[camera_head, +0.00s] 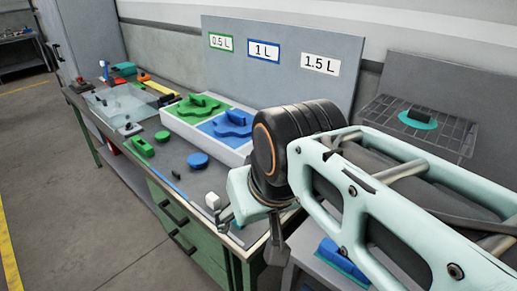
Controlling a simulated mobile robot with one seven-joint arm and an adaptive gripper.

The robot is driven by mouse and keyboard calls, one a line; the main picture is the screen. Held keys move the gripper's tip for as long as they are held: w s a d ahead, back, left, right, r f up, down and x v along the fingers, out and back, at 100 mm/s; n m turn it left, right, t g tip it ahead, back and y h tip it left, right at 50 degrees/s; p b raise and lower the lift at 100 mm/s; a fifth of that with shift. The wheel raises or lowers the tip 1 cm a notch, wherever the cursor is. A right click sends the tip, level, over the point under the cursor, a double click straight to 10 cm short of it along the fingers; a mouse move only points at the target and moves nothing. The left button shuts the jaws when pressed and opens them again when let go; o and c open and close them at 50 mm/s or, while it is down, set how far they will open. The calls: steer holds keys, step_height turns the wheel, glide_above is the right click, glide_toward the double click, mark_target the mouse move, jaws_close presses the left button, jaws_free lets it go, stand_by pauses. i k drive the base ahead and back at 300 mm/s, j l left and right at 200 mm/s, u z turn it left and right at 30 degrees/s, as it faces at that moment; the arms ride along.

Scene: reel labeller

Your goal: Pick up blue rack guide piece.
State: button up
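A blue piece with a raised handle (226,124) sits in a white holder on the bench, right of a similar green piece (193,106). It looks like the blue rack guide piece, but I cannot be sure. Another blue object (343,262) lies low on the right, partly hidden by my arm. My gripper (249,243) points down over the bench's front edge, its two dark fingers spread apart. I see nothing between them. It is nearer the camera than the white holder and apart from it.
The bench (178,152) also carries a blue round piece (198,160), a green piece (142,147), a small white block (212,200) and a clear bin (110,103). A labelled panel (282,70) stands behind. A grid shelf (450,137) is at right. Floor at left is clear.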

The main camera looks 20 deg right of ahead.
mark_target(346, 260)
steer(key=l+z, duration=0.1)
steer(key=z, duration=0.3)
steer(key=k+l+z, duration=0.1)
steer(key=z, duration=0.25)
steer(key=l+z, duration=0.2)
steer(key=z, duration=0.2)
steer(key=k+j+z, duration=0.15)
steer(key=z, duration=0.25)
steer(key=j+z, duration=0.5)
steer(key=k+j, duration=0.2)
steer(key=j, duration=0.15)
steer(key=i+l, duration=0.3)
steer(key=l, duration=0.15)
